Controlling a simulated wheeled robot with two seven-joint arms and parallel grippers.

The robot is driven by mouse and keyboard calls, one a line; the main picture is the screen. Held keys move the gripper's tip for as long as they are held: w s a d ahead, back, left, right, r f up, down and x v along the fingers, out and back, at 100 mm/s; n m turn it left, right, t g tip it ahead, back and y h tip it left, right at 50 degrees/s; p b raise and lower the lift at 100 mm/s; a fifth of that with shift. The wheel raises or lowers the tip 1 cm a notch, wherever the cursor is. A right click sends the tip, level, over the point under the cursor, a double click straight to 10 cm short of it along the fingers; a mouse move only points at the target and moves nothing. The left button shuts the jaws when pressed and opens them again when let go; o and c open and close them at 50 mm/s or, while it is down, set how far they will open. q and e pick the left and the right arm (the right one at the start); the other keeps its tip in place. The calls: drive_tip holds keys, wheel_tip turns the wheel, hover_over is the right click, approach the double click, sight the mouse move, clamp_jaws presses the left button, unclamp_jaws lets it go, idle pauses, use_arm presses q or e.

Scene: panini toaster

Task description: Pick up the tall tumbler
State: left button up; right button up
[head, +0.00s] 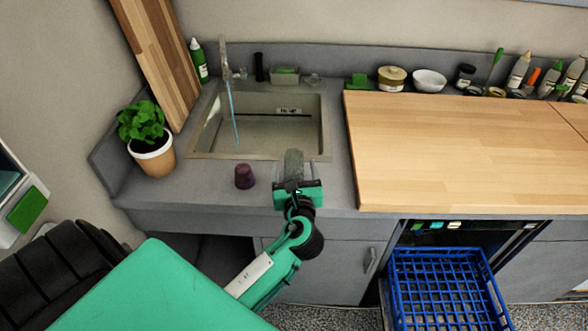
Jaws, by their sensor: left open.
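A tall grey, see-through tumbler (294,162) stands on the grey counter by the front right part of the sink. My left gripper (295,174) is open right at it, with a finger to each side of its lower part. I cannot tell whether the fingers touch it. The gripper's green body hides the tumbler's base. My right gripper is not in view.
A short purple cup (244,176) stands left of my left gripper. The sink (262,125) with a running tap lies behind. A potted plant (152,150) is on the left, and a wooden board (450,150) covers the counter on the right. A blue crate (440,256) sits below.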

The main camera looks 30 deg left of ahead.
sight(295, 163)
use_arm(q)
drive_tip(key=p+x, duration=0.1)
drive_tip(key=x, duration=0.4)
drive_tip(key=shift+d+f, duration=0.15)
drive_tip(key=shift+w+a+f, duration=0.1)
drive_tip(key=shift+w+a, duration=0.15)
drive_tip(key=shift+w, duration=0.15)
drive_tip(key=shift+s, duration=0.1)
drive_tip(key=c, duration=1.2)
drive_tip(key=shift+c, duration=0.2)
wheel_tip(295, 163, up, 20)
drive_tip(key=shift+p, duration=0.45)
